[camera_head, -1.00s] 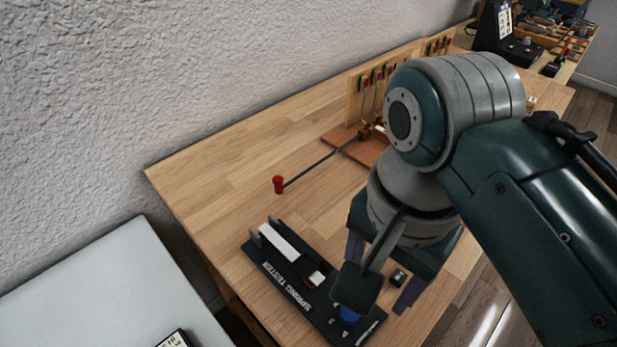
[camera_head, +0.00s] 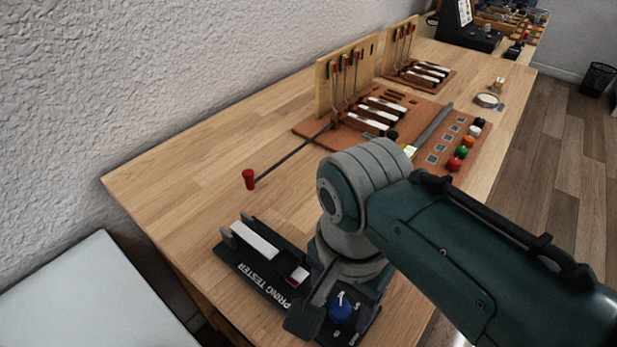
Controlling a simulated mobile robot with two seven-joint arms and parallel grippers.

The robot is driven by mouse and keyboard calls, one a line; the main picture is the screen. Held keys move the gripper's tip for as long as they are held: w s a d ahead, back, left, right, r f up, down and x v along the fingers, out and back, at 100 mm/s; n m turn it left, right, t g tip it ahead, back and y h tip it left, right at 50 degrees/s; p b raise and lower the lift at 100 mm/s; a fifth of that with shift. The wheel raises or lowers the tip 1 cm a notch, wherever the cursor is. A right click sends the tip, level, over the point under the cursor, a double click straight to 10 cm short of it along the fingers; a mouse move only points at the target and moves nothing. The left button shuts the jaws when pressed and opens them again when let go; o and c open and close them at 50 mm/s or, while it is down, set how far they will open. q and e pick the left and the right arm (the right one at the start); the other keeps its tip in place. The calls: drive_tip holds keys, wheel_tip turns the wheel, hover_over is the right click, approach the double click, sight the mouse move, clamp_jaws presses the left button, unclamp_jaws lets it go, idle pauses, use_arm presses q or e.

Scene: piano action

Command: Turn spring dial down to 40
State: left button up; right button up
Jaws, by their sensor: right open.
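The spring tester (camera_head: 262,283) is a black base with white lettering and a white key (camera_head: 254,240), near the front of the wooden bench. Its dial (camera_head: 341,310) is a blue knob with a white pointer toward its upper side. The scale numbers are too small or covered to read. My right gripper (camera_head: 348,291) is pointed down over the dial end of the tester, its wrist covering most of the fingers. It is open, with dark purple fingers partly visible near the knob. I cannot tell whether they touch it. My left gripper is not in view.
A red-tipped rod (camera_head: 249,180) lies behind the tester. A brown board (camera_head: 310,130) with white keys and upright panels stands farther back, with coloured knobs (camera_head: 461,152) at its right. A pale surface (camera_head: 95,295) lies at left. The bench's left part is clear.

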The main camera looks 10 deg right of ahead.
clamp_jaws()
idle(0.5)
